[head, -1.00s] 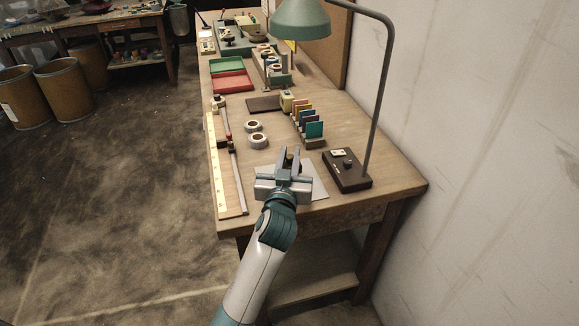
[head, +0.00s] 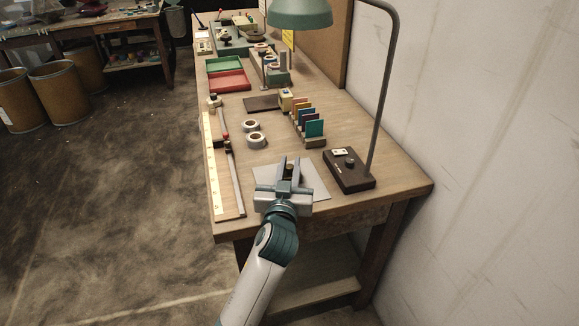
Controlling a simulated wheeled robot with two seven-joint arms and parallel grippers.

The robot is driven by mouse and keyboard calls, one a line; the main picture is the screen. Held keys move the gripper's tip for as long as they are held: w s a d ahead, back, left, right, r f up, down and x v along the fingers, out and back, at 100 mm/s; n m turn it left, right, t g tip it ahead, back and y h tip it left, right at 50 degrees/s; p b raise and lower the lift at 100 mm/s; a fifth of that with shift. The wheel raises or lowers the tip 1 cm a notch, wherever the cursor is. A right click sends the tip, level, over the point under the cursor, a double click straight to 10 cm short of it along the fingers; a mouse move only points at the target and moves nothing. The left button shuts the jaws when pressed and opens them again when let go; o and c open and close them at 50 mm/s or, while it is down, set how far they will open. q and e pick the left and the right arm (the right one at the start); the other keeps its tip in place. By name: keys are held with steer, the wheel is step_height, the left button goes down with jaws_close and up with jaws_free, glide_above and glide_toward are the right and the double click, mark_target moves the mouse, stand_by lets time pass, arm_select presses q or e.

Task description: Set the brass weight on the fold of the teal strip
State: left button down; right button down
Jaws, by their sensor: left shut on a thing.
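My left gripper (head: 291,166) is over the pale grey sheet (head: 318,182) at the near end of the bench. It is shut on a small brass-coloured piece (head: 289,171), which looks like the brass weight and is mostly hidden between the fingers. I cannot tell whether it touches the sheet. A teal piece (head: 315,128) stands at the near end of a rack of coloured pieces, just beyond the sheet. No folded teal strip shows on the sheet, whose middle is covered by my gripper. My right gripper is not in view.
A dark control box (head: 348,170) and a lamp post (head: 381,110) stand to the right. A long ruler (head: 216,165) and a metal rail (head: 235,180) lie left. Two tape rolls (head: 256,140) sit behind, left of the rack (head: 308,141). Red (head: 229,81) and green trays lie farther back.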

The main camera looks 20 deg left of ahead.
arm_select(q)
steer(key=c, duration=1.6)
jaws_free()
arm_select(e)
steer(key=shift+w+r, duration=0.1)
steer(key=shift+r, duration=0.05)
arm_select(q)
steer(key=shift+r, duration=0.1)
